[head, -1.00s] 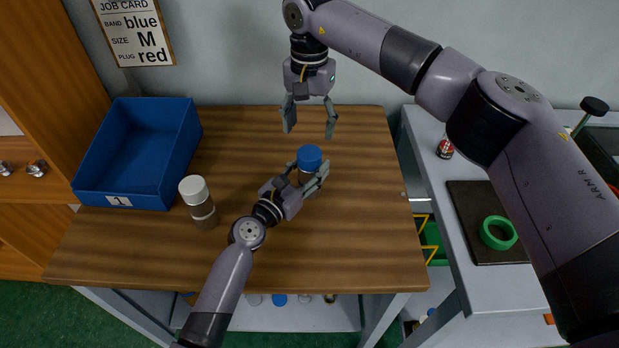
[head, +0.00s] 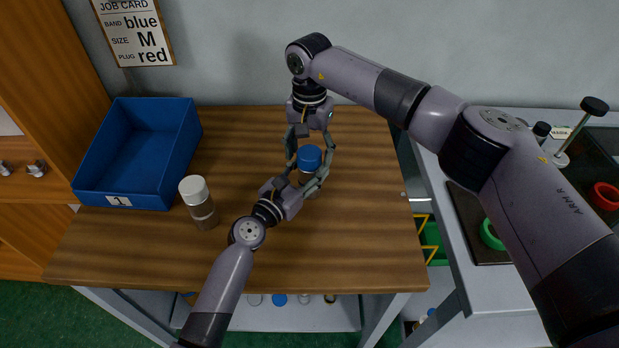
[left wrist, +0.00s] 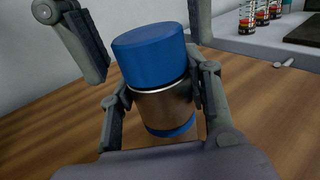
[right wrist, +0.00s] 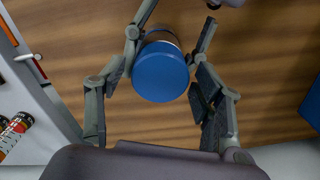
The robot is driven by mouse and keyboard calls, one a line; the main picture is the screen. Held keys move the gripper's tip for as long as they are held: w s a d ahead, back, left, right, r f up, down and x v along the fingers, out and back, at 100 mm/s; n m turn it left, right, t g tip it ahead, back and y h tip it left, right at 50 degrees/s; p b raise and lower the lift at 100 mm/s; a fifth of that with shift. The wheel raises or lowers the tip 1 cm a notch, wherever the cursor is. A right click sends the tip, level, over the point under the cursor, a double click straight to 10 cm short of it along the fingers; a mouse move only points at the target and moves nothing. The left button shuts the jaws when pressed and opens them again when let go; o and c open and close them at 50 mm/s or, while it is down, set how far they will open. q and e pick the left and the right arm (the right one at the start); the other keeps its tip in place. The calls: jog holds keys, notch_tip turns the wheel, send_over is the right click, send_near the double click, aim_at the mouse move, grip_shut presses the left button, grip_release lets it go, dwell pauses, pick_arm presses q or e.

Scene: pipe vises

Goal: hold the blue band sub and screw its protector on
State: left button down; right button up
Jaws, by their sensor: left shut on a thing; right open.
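The blue band sub is a brownish metal cylinder (left wrist: 165,105) with a blue band (left wrist: 172,131) near its foot. It stands upright on the wooden table. A blue protector (head: 309,157) sits on its top, also seen in the left wrist view (left wrist: 150,52) and right wrist view (right wrist: 160,72); whether its thread is engaged cannot be told. My left gripper (head: 306,178) is shut on the sub's body below the protector. My right gripper (head: 310,150) points down from behind, open, its fingers on either side of the protector with gaps visible in the right wrist view.
A white-capped sub (head: 199,203) stands to the left, near an empty blue bin (head: 130,150) labelled 1. A job card (head: 133,32) hangs on the wall. The table's front is clear.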

jog(key=shift+f, duration=0.15)
jog(key=shift+c, duration=0.2)
jog(key=c, duration=1.1)
jog(key=o, duration=1.2)
jog(key=shift+r, duration=2.3)
jog(key=shift+c, duration=0.3)
